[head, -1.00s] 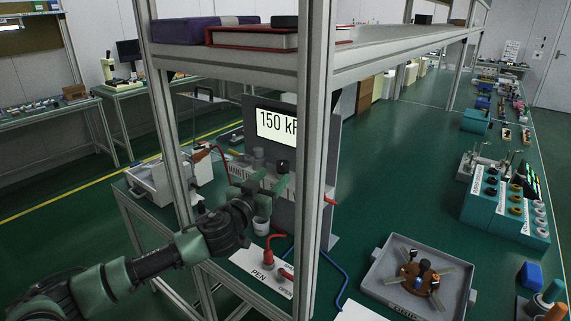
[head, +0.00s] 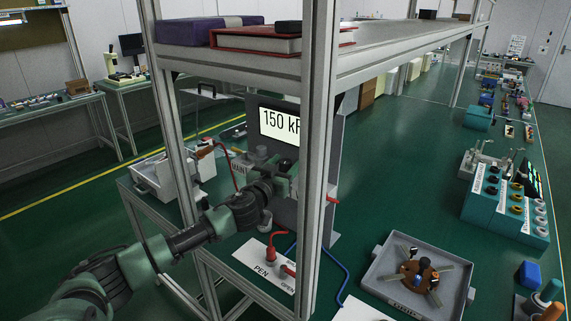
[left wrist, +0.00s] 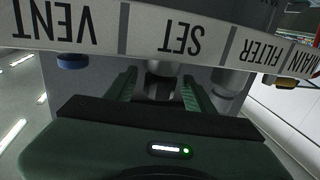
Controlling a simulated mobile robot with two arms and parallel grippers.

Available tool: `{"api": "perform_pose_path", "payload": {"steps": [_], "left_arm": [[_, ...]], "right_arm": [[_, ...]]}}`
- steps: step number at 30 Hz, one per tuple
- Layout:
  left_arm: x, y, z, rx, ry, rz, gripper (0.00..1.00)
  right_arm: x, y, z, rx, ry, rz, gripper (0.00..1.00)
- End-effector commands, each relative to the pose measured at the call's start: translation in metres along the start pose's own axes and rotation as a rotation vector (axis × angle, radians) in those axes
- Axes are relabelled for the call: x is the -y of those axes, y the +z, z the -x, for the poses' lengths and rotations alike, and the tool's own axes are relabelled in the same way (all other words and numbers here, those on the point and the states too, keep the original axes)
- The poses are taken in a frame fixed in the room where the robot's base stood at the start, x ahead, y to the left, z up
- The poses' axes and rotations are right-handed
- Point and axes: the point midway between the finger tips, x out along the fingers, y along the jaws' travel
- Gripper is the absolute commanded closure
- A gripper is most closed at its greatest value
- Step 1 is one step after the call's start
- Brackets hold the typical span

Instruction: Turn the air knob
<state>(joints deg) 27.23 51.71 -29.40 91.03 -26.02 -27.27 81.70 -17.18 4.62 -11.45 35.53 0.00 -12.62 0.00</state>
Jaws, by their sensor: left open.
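The air panel (head: 322,170) stands behind the rack post, with a display (head: 278,125) reading 150 k and the rest hidden by the post. My left gripper (head: 272,166) is at the front of the panel, below the display, and hides the knob there. In the left wrist view, its two green fingers (left wrist: 159,78) are open, one on each side of a dark round knob (left wrist: 159,86) under the upside-down SET label (left wrist: 187,38). I cannot tell whether they touch it. My right gripper is not in view.
A rack post (head: 316,150) stands close to the right of my left gripper, under a shelf (head: 400,45) with books. A blue cap (left wrist: 72,62) is under the VENT label. Red valve handles (head: 272,250) and a grey tray (head: 378,278) are nearer.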

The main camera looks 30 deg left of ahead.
Motion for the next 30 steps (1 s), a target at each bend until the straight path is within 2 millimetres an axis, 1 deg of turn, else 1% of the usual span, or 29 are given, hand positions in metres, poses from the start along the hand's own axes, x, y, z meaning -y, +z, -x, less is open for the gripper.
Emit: {"api": "perform_pose_path", "payload": {"steps": [2, 3, 5, 6, 7, 8, 13, 21, 30], "left_arm": [[0.0000, 0.0002, 0.0002, 0.000, 0.000, 0.000, 0.46], [0.0000, 0.0001, 0.0002, 0.000, 0.000, 0.000, 0.57], [0.0001, 0.0001, 0.0002, 0.000, 0.000, 0.000, 0.74], [0.0001, 0.0001, 0.0003, 0.000, 0.000, 0.000, 0.85], [0.0001, 0.0001, 0.0003, 0.000, 0.000, 0.000, 0.94], [0.0001, 0.0000, 0.0003, 0.000, 0.000, 0.000, 1.00], [0.0011, 0.0012, 0.0000, 0.002, 0.017, -0.002, 1.00], [0.0007, 0.0012, 0.0001, 0.001, 0.126, -0.002, 1.00], [0.0000, -0.0001, 0.0003, -0.001, 0.136, -0.001, 1.00]], "right_arm": [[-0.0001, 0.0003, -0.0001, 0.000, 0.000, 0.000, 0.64], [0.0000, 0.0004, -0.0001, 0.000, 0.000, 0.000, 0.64], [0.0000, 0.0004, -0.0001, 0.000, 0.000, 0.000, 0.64], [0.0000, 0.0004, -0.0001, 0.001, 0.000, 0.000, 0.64], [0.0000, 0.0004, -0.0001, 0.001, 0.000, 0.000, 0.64], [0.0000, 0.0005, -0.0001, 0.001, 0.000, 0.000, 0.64], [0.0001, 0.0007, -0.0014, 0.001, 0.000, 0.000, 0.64], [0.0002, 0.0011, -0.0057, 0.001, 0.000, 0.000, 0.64], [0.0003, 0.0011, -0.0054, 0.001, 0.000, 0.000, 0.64]]}}
